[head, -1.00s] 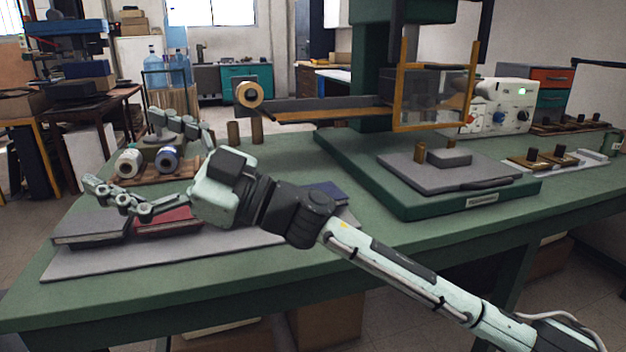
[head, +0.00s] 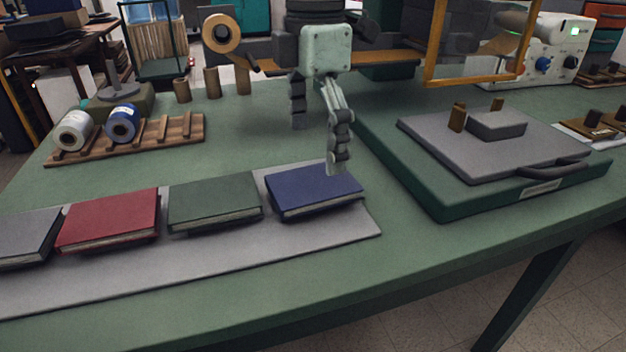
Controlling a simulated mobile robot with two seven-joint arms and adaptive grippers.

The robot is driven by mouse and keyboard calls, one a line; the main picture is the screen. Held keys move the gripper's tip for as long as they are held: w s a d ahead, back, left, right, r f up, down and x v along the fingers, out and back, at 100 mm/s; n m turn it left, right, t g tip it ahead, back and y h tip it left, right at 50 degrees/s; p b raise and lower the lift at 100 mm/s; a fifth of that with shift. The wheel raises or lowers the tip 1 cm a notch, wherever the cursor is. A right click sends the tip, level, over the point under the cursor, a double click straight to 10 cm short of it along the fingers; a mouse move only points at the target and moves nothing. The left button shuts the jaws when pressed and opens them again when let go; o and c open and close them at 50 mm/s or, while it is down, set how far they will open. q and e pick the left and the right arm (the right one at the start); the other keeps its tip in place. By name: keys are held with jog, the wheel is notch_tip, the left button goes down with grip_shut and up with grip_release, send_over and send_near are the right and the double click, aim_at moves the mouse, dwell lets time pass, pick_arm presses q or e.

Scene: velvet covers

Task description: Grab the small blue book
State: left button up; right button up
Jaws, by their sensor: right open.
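The small blue book (head: 305,197) lies flat at the right end of a row of books on a grey mat (head: 225,256) in the head view. My right gripper (head: 317,149) points down at the book's far edge, with its fingers apart and nothing between them. The nearer finger overlaps the blue cover's far edge in the picture; I cannot tell whether it touches. The other finger hangs farther back, over the green table. My left gripper is out of view.
A green book (head: 214,200), a red book (head: 110,219) and a grey book (head: 27,238) lie left of the blue one. A green-based press (head: 470,200) stands to the right. A wooden rack (head: 165,138) with spools is at back left. The front table strip is clear.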

aim_at(313, 182)
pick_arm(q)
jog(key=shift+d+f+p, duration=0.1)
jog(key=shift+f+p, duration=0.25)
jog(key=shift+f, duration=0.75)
pick_arm(e)
jog(key=shift+w+a+f, duration=0.1)
jog(key=shift+a+f, duration=0.05)
jog(key=shift+f, duration=2.55)
jog(key=shift+c, duration=0.2)
jog(key=c, duration=1.3)
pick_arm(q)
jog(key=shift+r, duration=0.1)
pick_arm(e)
jog(key=shift+r, duration=0.2)
